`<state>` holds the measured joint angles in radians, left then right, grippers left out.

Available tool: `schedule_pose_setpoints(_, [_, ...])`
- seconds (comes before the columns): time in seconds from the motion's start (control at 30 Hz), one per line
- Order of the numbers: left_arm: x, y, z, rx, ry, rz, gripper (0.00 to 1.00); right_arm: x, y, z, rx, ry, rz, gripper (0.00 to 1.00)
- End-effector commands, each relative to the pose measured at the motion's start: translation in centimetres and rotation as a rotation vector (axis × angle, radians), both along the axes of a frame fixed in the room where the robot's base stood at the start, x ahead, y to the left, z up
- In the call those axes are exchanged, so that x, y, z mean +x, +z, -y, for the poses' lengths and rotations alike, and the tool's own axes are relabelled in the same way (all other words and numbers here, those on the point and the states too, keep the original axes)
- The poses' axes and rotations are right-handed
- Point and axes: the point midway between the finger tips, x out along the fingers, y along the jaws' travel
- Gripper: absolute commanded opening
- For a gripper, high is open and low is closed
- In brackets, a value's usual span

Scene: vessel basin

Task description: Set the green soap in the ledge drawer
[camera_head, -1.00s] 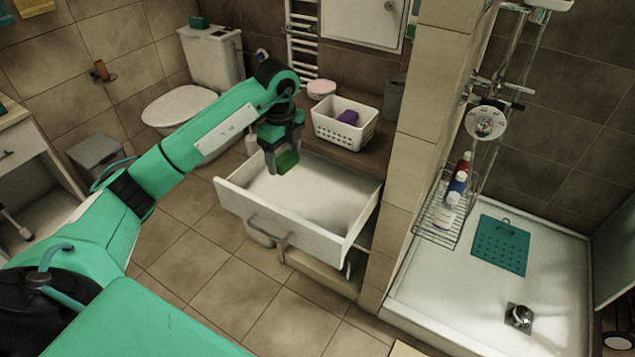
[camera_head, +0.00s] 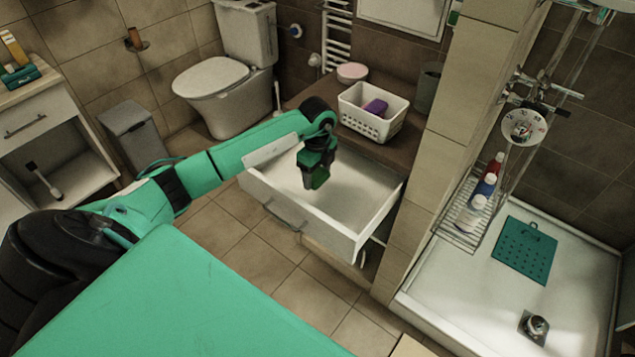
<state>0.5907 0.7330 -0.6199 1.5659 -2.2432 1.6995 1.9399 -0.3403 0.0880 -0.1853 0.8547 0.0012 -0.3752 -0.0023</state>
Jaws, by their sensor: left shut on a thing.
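The green soap (camera_head: 320,178) is a small dark green block between the fingers of my left gripper (camera_head: 314,180). My left gripper is shut on it. The gripper points down over the open ledge drawer (camera_head: 338,242), above its white inside toward the back left. The soap appears to be above the drawer floor; the exact height is hard to tell. The drawer is pulled out, and its inside looks empty. My right gripper is not in view.
A white basket (camera_head: 366,122) with a purple item (camera_head: 376,107) stands on the brown ledge (camera_head: 399,147), beside a pink round container (camera_head: 352,72). A tiled wall (camera_head: 448,150) rises right of the drawer. The toilet (camera_head: 215,80) is behind left.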

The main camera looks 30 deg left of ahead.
Motion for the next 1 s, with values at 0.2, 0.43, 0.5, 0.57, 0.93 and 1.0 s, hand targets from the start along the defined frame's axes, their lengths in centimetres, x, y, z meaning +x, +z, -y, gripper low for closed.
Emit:
schedule_pose_setpoints(0.2, [0.0, -1.6, 0.0, 0.001, 0.002, -0.001, 0.44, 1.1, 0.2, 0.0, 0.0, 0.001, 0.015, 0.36])
schedule_pose_setpoints(0.43, [0.0, -4.7, 0.0, 0.0, 0.001, -0.001, 0.44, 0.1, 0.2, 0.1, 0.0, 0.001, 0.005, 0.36])
schedule_pose_setpoints(0.5, [0.0, -5.0, 0.0, 0.0, 0.001, 0.002, 0.44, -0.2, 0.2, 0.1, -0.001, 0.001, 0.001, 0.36])
schedule_pose_setpoints(0.57, [0.1, -4.9, 0.0, 0.001, 0.001, 0.002, 0.44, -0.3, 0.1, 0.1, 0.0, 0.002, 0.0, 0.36])
schedule_pose_setpoints(0.93, [0.0, -5.2, 0.0, 0.001, 0.0, 0.001, 0.89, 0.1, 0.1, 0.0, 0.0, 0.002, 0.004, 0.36])
schedule_pose_setpoints(1.0, [0.0, -5.2, 0.0, 0.001, 0.0, 0.001, 0.89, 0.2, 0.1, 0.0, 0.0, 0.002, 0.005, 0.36])
